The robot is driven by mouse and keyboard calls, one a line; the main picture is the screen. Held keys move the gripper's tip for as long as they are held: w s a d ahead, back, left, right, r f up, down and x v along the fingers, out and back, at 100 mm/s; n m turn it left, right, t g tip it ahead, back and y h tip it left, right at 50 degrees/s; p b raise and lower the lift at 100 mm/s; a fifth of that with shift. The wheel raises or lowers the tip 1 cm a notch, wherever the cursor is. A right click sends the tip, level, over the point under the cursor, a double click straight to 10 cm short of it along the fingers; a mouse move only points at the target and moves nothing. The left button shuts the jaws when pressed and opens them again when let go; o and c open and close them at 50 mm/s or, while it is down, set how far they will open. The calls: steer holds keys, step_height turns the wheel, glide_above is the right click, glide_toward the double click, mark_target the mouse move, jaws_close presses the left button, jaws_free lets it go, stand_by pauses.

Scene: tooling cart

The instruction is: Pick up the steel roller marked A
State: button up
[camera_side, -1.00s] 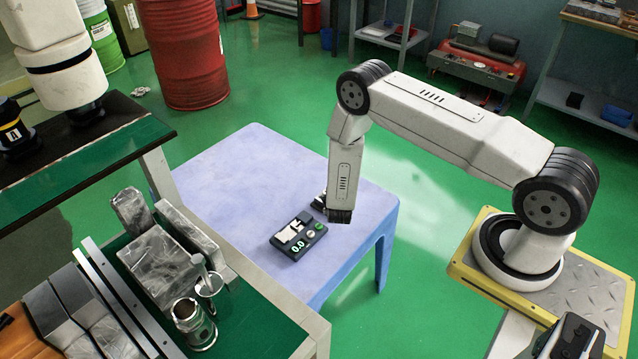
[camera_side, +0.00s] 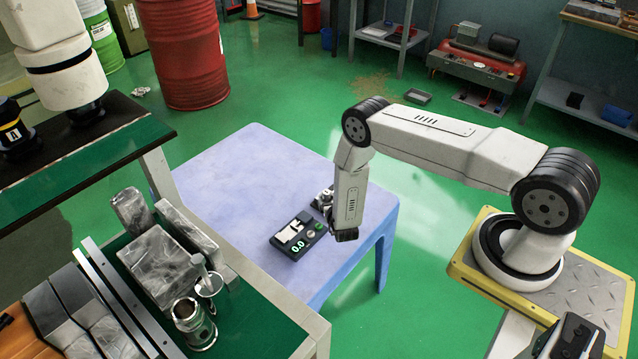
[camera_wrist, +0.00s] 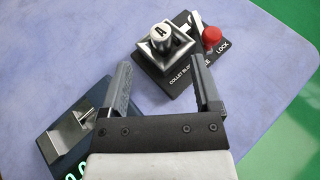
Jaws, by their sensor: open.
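The steel roller marked A (camera_wrist: 165,37) stands upright in the metal jaws of a black collet block (camera_wrist: 169,64), its end face with a dark mark turned up in the wrist view. In the side view, the collet block (camera_side: 325,199) shows as a small metal and dark shape, partly hidden behind my gripper; the roller cannot be made out clearly there. My gripper (camera_wrist: 164,68) is open and empty. In the wrist view its two fingers point toward the collet block, and the roller lies beyond the fingertips, apart from them. My gripper (camera_side: 345,236) is low over the table's near right part.
A black gauge with a V-shaped seat and green 0.0 display (camera_side: 298,236) lies left of my gripper. A red lock knob (camera_wrist: 212,35) stands beside the roller. The lavender table (camera_side: 250,180) is otherwise clear. A cart (camera_side: 265,325) with metal blocks and cylinders is at the front left.

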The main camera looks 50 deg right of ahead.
mark_target(327, 194)
steer(key=shift+w+d+f, duration=0.1)
steer(key=shift+w+d, duration=0.05)
steer(key=shift+x, duration=2.6)
jaws_close()
